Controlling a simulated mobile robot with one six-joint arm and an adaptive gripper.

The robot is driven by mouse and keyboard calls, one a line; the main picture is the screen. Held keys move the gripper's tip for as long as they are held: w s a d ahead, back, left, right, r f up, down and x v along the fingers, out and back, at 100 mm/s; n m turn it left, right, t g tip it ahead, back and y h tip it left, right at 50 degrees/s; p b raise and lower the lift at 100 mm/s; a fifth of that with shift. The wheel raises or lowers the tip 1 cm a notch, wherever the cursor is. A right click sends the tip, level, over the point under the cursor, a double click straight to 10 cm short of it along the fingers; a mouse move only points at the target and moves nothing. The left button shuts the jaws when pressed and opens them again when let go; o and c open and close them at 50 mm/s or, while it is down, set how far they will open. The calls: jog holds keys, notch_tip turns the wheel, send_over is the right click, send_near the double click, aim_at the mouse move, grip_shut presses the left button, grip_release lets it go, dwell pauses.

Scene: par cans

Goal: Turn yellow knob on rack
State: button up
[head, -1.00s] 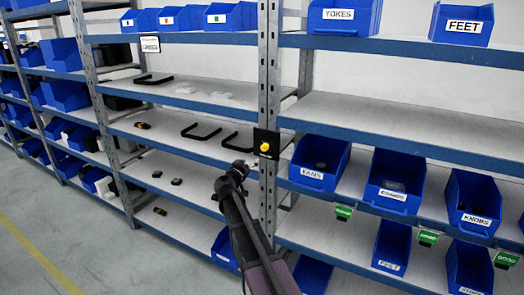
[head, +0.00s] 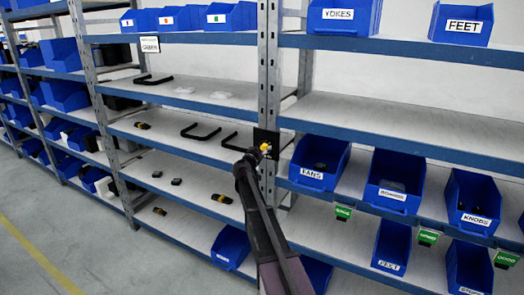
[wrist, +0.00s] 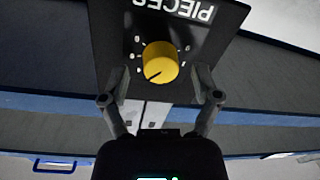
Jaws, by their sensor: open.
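The yellow knob (wrist: 160,63) sits on a black panel (wrist: 118,45) lettered "PIECES", which appears upside down in the wrist view. A pointer line on the knob aims at its lower left, with small marks around it. In the head view the knob (head: 265,148) shows on the rack's upright post, partly behind my gripper (head: 253,157). In the wrist view my gripper (wrist: 160,80) is open. Its fingertips are spread to the left and right of the knob, with a gap on each side. I cannot tell whether they reach past the knob's face.
The metal rack post (head: 268,80) stands behind the panel. A labelled blue bin (head: 320,163) is close on the right. Black handles (head: 201,132) lie on the shelf to the left. The shelf (head: 400,125) at upper right is empty.

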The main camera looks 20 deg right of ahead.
grip_shut()
jog(key=shift+a, duration=0.15)
dwell(0.4)
